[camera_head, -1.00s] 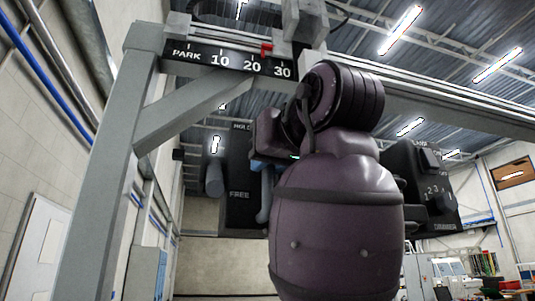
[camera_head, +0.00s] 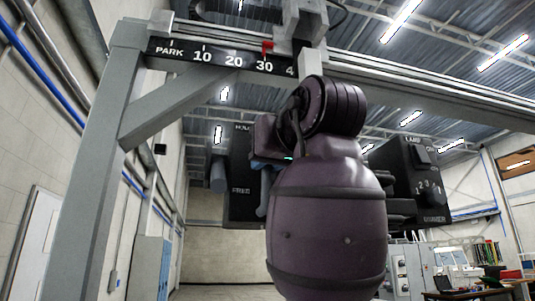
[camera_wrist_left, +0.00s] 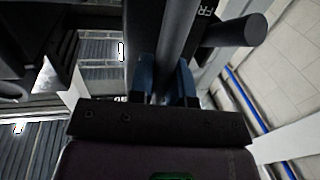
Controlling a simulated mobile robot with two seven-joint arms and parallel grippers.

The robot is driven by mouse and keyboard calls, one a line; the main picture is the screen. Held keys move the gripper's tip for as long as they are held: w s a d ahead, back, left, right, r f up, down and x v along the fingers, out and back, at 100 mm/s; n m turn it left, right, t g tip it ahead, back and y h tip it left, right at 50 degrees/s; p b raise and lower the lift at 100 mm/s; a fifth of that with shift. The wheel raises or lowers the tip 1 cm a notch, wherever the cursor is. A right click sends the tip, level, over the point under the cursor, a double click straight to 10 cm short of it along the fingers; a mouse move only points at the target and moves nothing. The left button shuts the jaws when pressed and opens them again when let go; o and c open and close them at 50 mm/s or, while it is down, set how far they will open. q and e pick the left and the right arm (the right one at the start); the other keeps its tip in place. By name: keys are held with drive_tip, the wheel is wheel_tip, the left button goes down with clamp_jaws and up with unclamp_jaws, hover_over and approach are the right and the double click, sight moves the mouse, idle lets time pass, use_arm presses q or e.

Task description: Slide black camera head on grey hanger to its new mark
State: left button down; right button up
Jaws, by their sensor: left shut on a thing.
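The black camera head (camera_head: 242,200) hangs below the rail, largely hidden behind my purple left arm. Its left part has HOLD and FREE labels and a grey knob (camera_head: 217,178); its right part has a numbered dimmer dial (camera_head: 430,188). The grey hanger (camera_head: 299,25) sits on the rail, its lower part hidden. A red pointer (camera_head: 267,46) beside it stands at about 30 on the black scale (camera_head: 220,60). My left gripper (camera_wrist_left: 175,82) has its blue fingers shut around a grey upright handle bar (camera_wrist_left: 178,35) on the camera head. My right gripper is not in view.
The grey rail (camera_head: 430,86) runs on to the right with free length. A grey post (camera_head: 95,170) and diagonal brace (camera_head: 180,103) stand at the left. Workshop benches and equipment (camera_head: 465,275) are far back at the lower right.

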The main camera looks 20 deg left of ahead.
use_arm(q)
drive_tip(key=shift+w+d+r, duration=0.1)
drive_tip(key=shift+w+d, duration=0.05)
drive_tip(key=shift+d, duration=0.15)
drive_tip(key=c, duration=1.1)
unclamp_jaws()
drive_tip(key=shift+a, duration=0.1)
